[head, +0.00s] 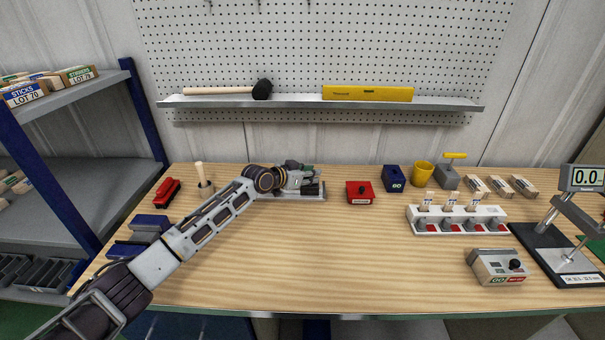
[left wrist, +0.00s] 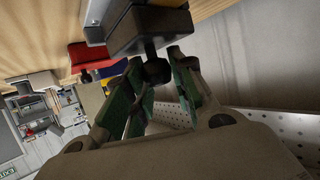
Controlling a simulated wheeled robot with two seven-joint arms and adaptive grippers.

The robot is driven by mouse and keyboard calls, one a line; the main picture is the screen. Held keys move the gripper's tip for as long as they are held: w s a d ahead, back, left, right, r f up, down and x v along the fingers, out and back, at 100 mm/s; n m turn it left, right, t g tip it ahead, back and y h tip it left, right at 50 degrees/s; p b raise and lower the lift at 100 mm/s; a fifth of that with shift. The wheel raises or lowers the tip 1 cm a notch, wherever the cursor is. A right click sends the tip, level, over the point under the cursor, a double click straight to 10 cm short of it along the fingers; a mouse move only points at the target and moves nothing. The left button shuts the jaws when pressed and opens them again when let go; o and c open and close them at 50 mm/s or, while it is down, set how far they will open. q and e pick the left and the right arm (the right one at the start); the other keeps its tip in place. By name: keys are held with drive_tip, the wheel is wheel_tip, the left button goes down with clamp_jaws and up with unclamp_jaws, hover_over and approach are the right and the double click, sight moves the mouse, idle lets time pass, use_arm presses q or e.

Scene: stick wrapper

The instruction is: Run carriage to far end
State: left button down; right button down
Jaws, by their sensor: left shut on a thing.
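The carriage is a dark block (head: 312,188) on a light metal track (head: 318,198) at the back middle of the table, partly hidden by my left gripper (head: 304,177). In the left wrist view the dark block (left wrist: 150,30) has a black round knob (left wrist: 157,71) on a short stem. The green-padded fingers of my left gripper (left wrist: 162,82) are shut on this knob. How far the carriage sits along the track is hard to tell. My right gripper is not in view.
A red box (head: 360,191) stands just right of the track, with a blue block (head: 394,178) and yellow cup (head: 423,174) beyond it. A wooden-handled tool in a holder (head: 204,186) stands to the left. The middle front of the table (head: 330,260) is clear.

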use_arm(q)
drive_tip(key=shift+s+d+f, duration=0.1)
drive_tip(key=shift+d+f, duration=0.1)
drive_tip(key=shift+d, duration=0.15)
drive_tip(key=c, duration=1.2)
unclamp_jaws()
drive_tip(key=shift+r, duration=0.1)
